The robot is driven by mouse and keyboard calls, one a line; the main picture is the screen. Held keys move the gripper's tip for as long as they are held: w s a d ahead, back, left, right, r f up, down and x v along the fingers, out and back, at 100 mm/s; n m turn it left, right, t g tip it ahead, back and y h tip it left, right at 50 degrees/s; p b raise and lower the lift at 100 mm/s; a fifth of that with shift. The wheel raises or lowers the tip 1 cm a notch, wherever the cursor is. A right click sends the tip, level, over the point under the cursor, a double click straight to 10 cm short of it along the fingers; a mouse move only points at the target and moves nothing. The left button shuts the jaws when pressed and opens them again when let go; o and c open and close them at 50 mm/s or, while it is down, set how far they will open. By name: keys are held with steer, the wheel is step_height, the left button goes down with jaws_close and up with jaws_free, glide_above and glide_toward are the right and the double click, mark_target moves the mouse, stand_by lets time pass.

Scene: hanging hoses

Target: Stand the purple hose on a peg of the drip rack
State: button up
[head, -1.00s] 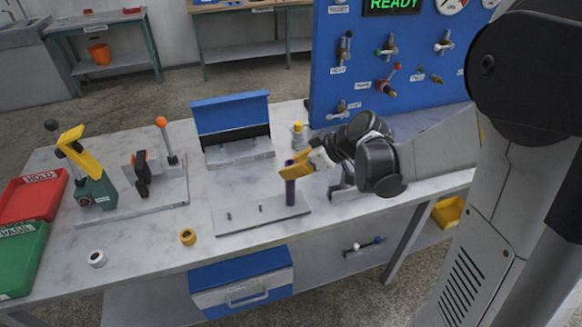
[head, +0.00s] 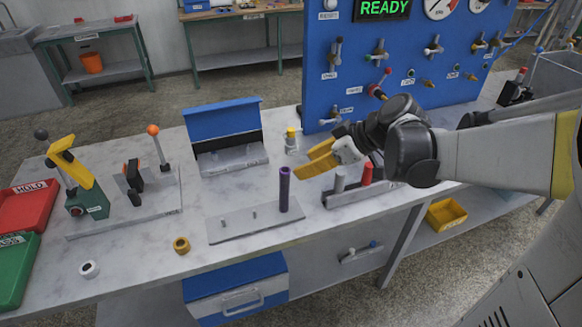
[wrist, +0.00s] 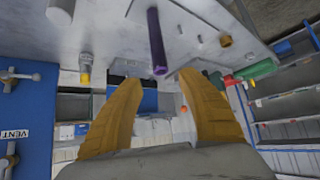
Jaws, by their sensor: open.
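The purple hose (head: 284,189) stands upright at the right end of the drip rack (head: 240,229), a flat grey plate on the bench. Two short bare pegs show on the plate to its left. My gripper (head: 315,160) is open and empty, with yellow fingers, up and to the right of the hose and apart from it. In the wrist view the purple hose (wrist: 156,40) shows beyond the spread fingertips (wrist: 160,82), not between them. The peg under the hose is hidden.
A grey holder (head: 350,197) with a grey and a red upright piece stands right of the rack. A blue open-lidded box (head: 225,135) is behind it. A yellow ring (head: 181,245) and a white ring (head: 89,269) lie at front left. The blue panel (head: 345,95) rises behind.

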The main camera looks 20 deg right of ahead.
steer(key=v, duration=0.2)
steer(key=shift+s+d+r, duration=0.15)
steer(key=shift+r, duration=0.1)
steer(key=s+a+m+h, duration=0.3)
steer(key=s+m, duration=0.1)
steer(key=s, duration=0.2)
steer(key=s+a+f+m+h, duration=0.1)
steer(key=s+a+m+h, duration=0.2)
steer(key=s, duration=0.4)
steer(key=shift+s+f+m, duration=0.25)
steer(key=shift+f+m, duration=0.05)
steer(key=shift+m, duration=0.4)
